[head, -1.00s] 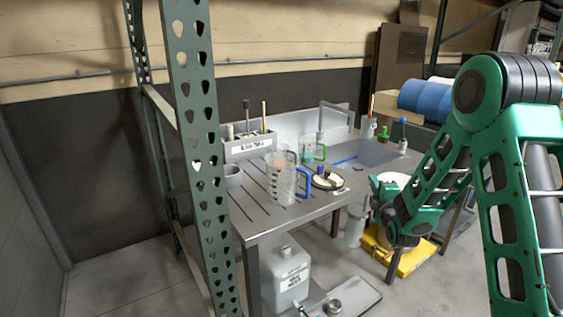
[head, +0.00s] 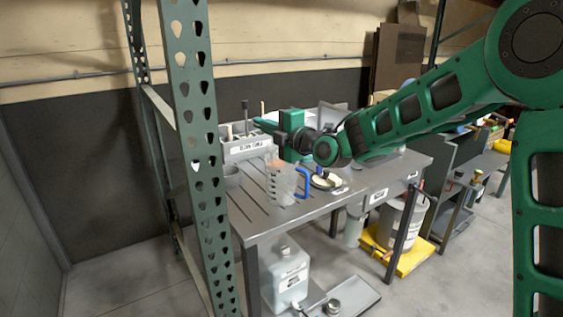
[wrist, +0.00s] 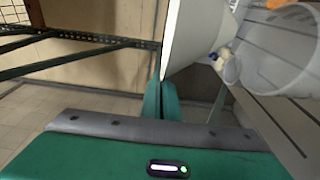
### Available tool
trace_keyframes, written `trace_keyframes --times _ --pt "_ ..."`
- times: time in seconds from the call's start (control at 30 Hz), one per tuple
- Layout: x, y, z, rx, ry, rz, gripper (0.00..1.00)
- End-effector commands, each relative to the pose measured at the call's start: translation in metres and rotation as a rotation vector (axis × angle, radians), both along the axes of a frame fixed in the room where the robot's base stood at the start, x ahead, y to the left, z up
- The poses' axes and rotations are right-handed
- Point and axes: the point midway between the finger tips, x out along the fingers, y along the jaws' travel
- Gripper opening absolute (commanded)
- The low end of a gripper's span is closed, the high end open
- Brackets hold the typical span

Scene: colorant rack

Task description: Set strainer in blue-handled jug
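The blue-handled jug (head: 281,184) is clear with dark markings and stands upright near the table's front left, its blue handle to the right. My gripper (head: 262,124) is above and behind it in the head view, pointing left. In the wrist view, my gripper's green fingers (wrist: 159,98) are close together on the edge of a white cone-shaped piece, which looks like the strainer (wrist: 194,38). The strainer is not clearly visible in the head view. A clear vessel (wrist: 285,58) lies to the right of the strainer, apart from it; I cannot tell which jug it is.
A round dish (head: 328,182) with small items sits right of the jug. A green perforated rack post (head: 196,150) rises at the table's left. My arm hides the table's back right.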

Motion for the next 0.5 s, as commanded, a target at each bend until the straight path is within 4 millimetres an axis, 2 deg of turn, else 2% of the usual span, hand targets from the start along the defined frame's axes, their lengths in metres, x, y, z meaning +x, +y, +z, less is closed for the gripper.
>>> trace_keyframes --times 0.07,0.13,0.4,0.5 --pt "-0.005 0.007 0.003 -0.001 0.001 0.018 0.0" --pt "-0.006 0.01 -0.003 -0.002 0.004 0.025 0.0" --pt "-0.007 0.009 -0.048 -0.001 0.004 0.025 0.0" --pt "-0.007 0.009 -0.055 -0.001 0.002 0.025 0.0"
